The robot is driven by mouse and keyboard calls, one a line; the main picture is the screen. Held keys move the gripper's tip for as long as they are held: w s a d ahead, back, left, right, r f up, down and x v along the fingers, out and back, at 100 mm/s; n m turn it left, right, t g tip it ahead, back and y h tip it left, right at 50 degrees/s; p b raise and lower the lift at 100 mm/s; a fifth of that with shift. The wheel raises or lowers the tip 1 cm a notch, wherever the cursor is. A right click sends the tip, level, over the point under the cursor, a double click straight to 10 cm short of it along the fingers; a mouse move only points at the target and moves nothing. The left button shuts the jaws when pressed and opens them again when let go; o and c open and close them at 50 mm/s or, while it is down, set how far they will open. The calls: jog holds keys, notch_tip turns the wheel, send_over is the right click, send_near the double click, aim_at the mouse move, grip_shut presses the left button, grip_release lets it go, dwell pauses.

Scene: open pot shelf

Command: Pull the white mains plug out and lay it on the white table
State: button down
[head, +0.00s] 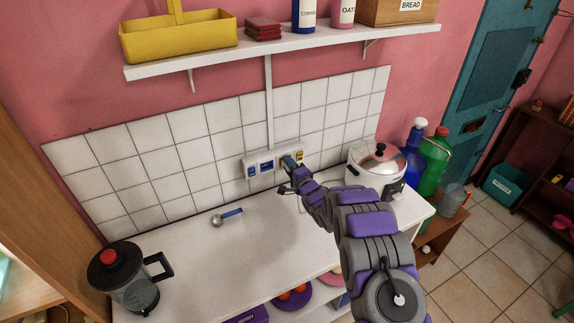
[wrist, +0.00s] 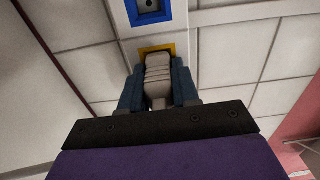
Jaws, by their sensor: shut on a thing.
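The white mains plug (wrist: 158,72), a pale ribbed body, sits between the two blue fingers of my gripper (wrist: 158,85) in the wrist view. Its far end meets the yellow-framed socket (wrist: 157,49), and it looks seated there, though the contact face is hidden. In the head view my gripper (head: 289,164) is at the right part of the socket strip (head: 260,157) on the tiled wall and hides the plug. The fingers are shut on the plug. The white table (head: 190,262) lies below, in front of the wall.
A jug with a black lid (head: 125,280) stands at front left. A white cooker (head: 375,168) stands right of my arm, with bottles (head: 433,160) beyond it. A shelf (head: 280,45) hangs above. The table's middle is bare.

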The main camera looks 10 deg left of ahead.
jog(key=shift+s+d, duration=0.1)
jog(key=shift+s, duration=0.05)
dwell(0.3)
jog(key=shift+p+v, duration=0.9)
jog(key=shift+v, duration=1.9)
